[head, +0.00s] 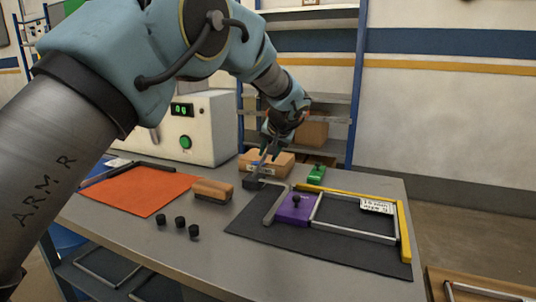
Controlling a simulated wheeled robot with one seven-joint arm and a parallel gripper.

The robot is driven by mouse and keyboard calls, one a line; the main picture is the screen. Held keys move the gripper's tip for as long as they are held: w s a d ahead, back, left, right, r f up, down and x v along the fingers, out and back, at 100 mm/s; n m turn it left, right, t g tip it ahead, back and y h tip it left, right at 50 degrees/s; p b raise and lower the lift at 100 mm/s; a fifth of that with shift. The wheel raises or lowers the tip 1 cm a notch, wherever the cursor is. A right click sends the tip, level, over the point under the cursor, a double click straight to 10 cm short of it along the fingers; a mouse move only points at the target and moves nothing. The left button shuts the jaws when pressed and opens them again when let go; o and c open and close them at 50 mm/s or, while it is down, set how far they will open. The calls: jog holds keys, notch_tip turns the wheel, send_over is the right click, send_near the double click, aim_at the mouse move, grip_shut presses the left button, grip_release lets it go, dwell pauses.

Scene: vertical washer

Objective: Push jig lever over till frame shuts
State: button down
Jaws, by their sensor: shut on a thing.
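The jig sits on a dark mat (330,260) on the grey bench. A yellow L-shaped fence (405,232) runs along its back and right side, beside a light grey metal frame (352,232). A purple block (292,210) with a dark knob is at the frame's left, and a loose-looking grey bar (275,207) lies left of that block. A dark base (253,184) stands at the mat's back left, with a thin lever (259,169) rising from it. My gripper (264,154) is shut on the lever's upper part; its fingertips are small and partly hidden.
A green block (316,174) and a cardboard box (266,163) are behind the jig. A brown brush-like block (213,190), several black knobs (180,222) and an orange mat (140,192) lie left. A white machine (193,128) stands behind.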

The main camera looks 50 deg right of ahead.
jog(key=c, duration=0.6)
grip_release()
jog(key=shift+o, duration=0.2)
jog(key=b+v, duration=0.1)
jog(key=v, duration=0.9)
jog(key=shift+s+r+b, duration=0.2)
jog(key=shift+r+b, duration=0.1)
jog(key=shift+b, duration=0.1)
jog(key=shift+w+a, duration=0.1)
jog(key=shift+a, duration=0.05)
